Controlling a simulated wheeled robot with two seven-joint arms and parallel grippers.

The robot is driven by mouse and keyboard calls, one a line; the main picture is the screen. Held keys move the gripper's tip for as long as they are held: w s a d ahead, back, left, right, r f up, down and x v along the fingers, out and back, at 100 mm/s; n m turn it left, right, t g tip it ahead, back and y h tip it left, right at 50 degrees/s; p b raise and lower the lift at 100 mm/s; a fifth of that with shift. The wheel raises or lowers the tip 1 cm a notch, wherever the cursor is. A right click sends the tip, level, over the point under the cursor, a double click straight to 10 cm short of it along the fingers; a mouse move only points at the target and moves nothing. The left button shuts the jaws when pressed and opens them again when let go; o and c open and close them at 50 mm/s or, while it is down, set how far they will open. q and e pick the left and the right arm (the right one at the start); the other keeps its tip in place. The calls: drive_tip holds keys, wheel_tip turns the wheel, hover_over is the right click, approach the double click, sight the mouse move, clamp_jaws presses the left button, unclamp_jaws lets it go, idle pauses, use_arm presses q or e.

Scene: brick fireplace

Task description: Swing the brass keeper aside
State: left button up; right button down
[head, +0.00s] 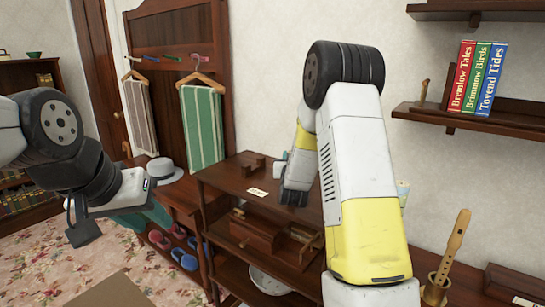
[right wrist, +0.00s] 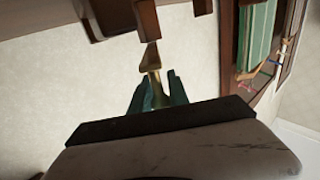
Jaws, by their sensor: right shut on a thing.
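In the right wrist view my right gripper (right wrist: 157,85) has its two teal fingers on either side of a narrow brass-coloured piece, which looks like the brass keeper (right wrist: 157,97). The gripper is shut on it. My left gripper (head: 82,232) hangs at the left of the head view, well away from the shelf unit. It appears empty, but its finger opening is unclear.
A dark wooden shelf unit (head: 213,190) stands in the middle, with a wooden box (head: 254,232) and a white bowl (head: 268,282) on its shelves. A wall shelf (head: 480,121) holds three books at the right.

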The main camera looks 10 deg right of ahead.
drive_tip(key=w+d+n+y, duration=0.3)
drive_tip(key=d+n+y, duration=0.3)
drive_tip(key=d+y, duration=0.3)
drive_tip(key=shift+d+g, duration=0.3)
drive_tip(key=shift+d, duration=1.5)
drive_tip(key=shift+w+r, duration=0.1)
drive_tip(key=shift+w, duration=0.05)
drive_tip(key=shift+a, duration=0.1)
drive_tip(key=c, duration=1.3)
unclamp_jaws()
drive_tip(key=shift+o, duration=0.2)
